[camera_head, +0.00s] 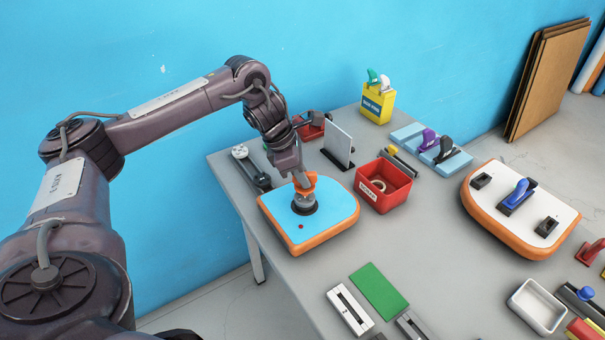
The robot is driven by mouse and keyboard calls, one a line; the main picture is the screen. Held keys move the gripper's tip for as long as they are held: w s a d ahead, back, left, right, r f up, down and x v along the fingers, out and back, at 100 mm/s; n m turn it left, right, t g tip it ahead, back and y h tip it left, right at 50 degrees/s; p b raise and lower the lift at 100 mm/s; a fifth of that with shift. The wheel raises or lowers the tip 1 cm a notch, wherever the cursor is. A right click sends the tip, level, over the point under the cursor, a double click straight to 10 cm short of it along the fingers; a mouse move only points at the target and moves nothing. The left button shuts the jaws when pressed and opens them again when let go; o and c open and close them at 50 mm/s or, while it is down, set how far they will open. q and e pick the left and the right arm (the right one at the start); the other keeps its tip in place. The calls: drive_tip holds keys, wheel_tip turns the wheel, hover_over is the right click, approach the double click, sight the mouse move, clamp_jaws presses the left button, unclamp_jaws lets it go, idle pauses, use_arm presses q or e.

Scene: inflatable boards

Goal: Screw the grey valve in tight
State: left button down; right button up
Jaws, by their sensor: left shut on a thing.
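The blue-topped board with orange sides (337,214) lies on the grey table near its left edge. My left gripper (304,188) points down over it, shut on the grey valve (304,201). The valve sits upright at a dark round ring on the board. Orange parts show around the fingertips, and the fingers hide much of the valve. How deep the valve sits in its seat cannot be told. My right gripper is not in view.
A red bin (386,186) stands just right of the board, with an upright grey plate (338,144) behind. A white-topped board (521,209) lies further right. A green plate (379,291) and a white tray (537,307) lie nearer the front.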

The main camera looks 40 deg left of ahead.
use_arm(q)
drive_tip(key=shift+f, duration=0.1)
idle(0.7)
drive_tip(key=shift+f+b, duration=0.7)
drive_tip(key=shift+f, duration=0.25)
drive_tip(key=c, duration=1.3)
unclamp_jaws()
drive_tip(key=shift+c, duration=0.2)
drive_tip(key=shift+r, duration=0.1)
drive_tip(key=shift+a+r, duration=0.1)
drive_tip(key=shift+r, duration=0.05)
drive_tip(key=p+v, duration=0.1)
drive_tip(key=v, duration=0.6)
drive_tip(key=shift+r, duration=0.2)
